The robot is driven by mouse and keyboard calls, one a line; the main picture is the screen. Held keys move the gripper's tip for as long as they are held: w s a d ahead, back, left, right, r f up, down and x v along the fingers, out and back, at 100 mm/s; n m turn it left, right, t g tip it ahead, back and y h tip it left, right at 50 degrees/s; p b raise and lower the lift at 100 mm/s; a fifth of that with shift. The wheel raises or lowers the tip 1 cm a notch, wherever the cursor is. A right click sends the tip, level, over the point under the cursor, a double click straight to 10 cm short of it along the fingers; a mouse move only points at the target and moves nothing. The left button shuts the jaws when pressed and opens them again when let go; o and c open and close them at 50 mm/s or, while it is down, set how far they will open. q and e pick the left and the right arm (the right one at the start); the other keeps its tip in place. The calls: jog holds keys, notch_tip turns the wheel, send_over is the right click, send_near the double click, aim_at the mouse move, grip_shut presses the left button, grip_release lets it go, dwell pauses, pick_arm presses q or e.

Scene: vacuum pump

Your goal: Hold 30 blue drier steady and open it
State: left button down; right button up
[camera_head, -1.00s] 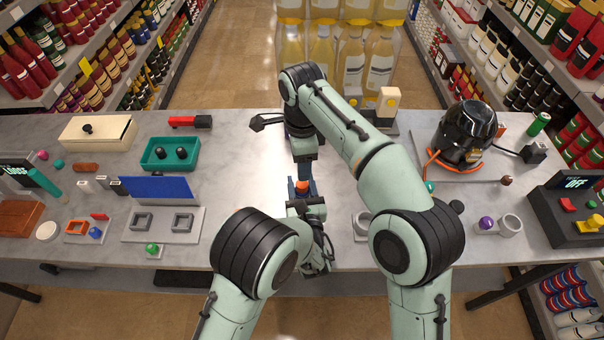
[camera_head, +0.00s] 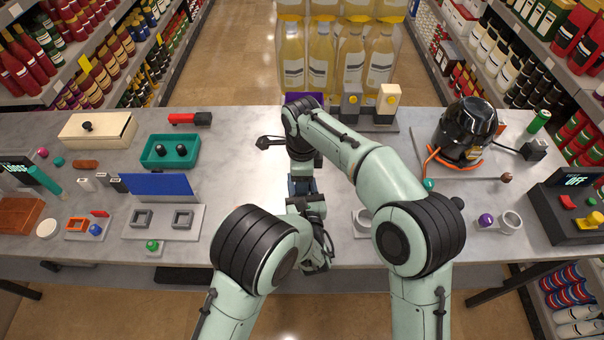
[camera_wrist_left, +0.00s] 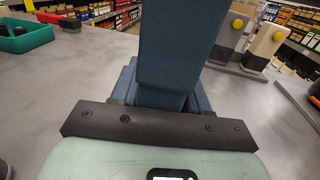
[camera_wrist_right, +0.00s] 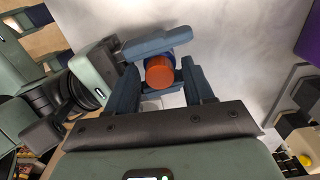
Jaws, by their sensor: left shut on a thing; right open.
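The blue drier (camera_wrist_right: 168,54) with its orange cap (camera_wrist_right: 160,74) shows in the right wrist view; its lower body is mostly hidden. My left gripper (camera_head: 304,200) comes in low from the side and is shut on the drier; its dark blue finger (camera_wrist_right: 156,44) lies beside the drier. My right gripper (camera_head: 301,184) points down from above, its open fingers (camera_wrist_right: 128,92) on either side of the cap with visible gaps. In the left wrist view, a large blue finger (camera_wrist_left: 180,45) blocks the drier. In the head view the grippers hide the drier.
Grey and cream blocks (camera_head: 387,103) stand at the back. The black pump (camera_head: 467,128) is at right. The grey table (camera_head: 235,150) is clear just left of my grippers.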

grip_shut()
jog(key=shift+n, duration=1.7)
jog(key=shift+o, duration=0.4)
grip_release()
